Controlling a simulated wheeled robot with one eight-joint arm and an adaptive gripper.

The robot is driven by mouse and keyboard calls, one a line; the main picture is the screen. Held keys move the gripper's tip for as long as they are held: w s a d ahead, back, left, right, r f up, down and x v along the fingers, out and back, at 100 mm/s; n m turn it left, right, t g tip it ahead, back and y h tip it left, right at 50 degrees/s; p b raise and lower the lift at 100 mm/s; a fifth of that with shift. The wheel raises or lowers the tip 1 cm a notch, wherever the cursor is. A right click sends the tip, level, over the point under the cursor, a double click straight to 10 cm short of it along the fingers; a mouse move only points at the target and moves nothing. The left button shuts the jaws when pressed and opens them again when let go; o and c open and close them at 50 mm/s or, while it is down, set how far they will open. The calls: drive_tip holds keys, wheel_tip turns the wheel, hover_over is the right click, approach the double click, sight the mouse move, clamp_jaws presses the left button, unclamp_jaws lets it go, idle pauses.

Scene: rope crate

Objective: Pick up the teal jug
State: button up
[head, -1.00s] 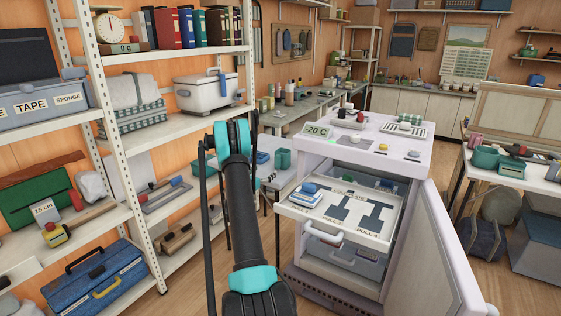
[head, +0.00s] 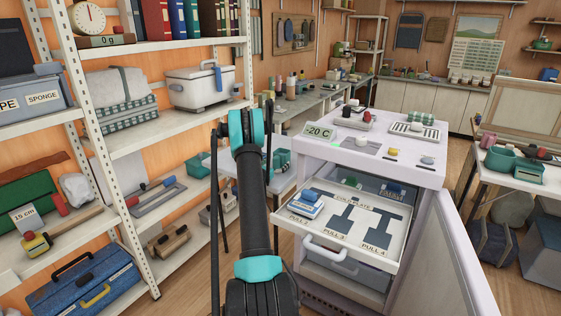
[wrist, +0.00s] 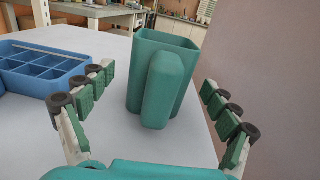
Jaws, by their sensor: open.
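The teal jug (wrist: 183,60) stands upright on a pale table in the wrist view, its open top and thick handle (wrist: 162,90) facing me. My gripper (wrist: 158,82) is open, with green-padded fingers to the left and right of the jug and its handle. I see no clear contact between the fingers and the jug. In the head view, a teal object (head: 281,158), probably the jug, shows partly behind my arm. My gripper's fingers are hidden there.
A blue divided tray (wrist: 50,72) sits left of the jug on the pale table (wrist: 105,125). The white freezer cabinet (head: 425,170) with its open drawer (head: 300,225) stands to the right. A shelf rack (head: 135,140) stands at left.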

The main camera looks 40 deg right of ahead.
drive_tip(key=shift+w+d, duration=0.1)
drive_tip(key=shift+d, duration=0.05)
drive_tip(key=c, duration=1.5)
drive_tip(key=shift+r, duration=0.15)
wheel_tip(320, 180, up, 20)
